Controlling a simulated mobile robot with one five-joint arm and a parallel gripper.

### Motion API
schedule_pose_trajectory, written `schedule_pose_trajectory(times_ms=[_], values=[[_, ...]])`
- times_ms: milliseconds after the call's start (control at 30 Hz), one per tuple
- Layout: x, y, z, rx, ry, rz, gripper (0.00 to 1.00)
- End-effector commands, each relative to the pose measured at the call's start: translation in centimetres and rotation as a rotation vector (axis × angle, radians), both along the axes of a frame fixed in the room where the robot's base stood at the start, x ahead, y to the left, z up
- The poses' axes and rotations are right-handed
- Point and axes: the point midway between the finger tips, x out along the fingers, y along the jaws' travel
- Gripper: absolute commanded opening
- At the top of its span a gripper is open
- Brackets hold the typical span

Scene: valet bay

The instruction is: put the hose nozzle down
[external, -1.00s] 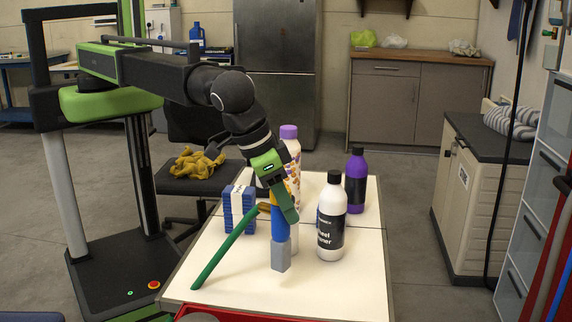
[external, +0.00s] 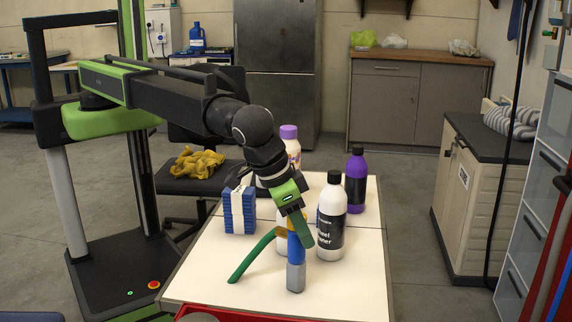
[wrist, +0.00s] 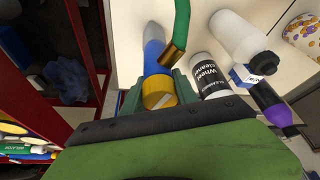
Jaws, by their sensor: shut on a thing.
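The hose nozzle (external: 296,250) has a blue body, a yellow band and a grey tip that points down. My gripper (external: 294,224) is shut on it near its upper end and holds it roughly upright over the front part of the white table top (external: 345,285). The grey tip is at or just above the surface; I cannot tell whether it touches. A green hose (external: 252,257) with a brass end curves down to the left beside the nozzle. In the wrist view the nozzle's blue body (wrist: 153,55) and yellow part lie between the fingers (wrist: 160,88).
A Wheel Cleaner bottle (external: 331,222) stands close right of the nozzle. A purple bottle (external: 355,182), a lilac-capped patterned bottle (external: 291,148) and a blue stack (external: 240,212) stand farther back. The front right of the table is clear. A red edge (external: 240,315) borders its front.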

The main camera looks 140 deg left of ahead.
Motion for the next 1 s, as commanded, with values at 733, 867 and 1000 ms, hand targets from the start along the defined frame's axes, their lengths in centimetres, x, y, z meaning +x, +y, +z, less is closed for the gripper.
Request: schedule_pose_trajectory(times_ms=[733,867,1000], values=[[-0.2,-0.5,2.0,0.000,0.000,-0.001,0.57],[-0.6,-1.3,4.6,0.000,0.000,0.000,0.57],[-1.1,-2.5,7.8,0.000,0.000,0.000,0.57]])
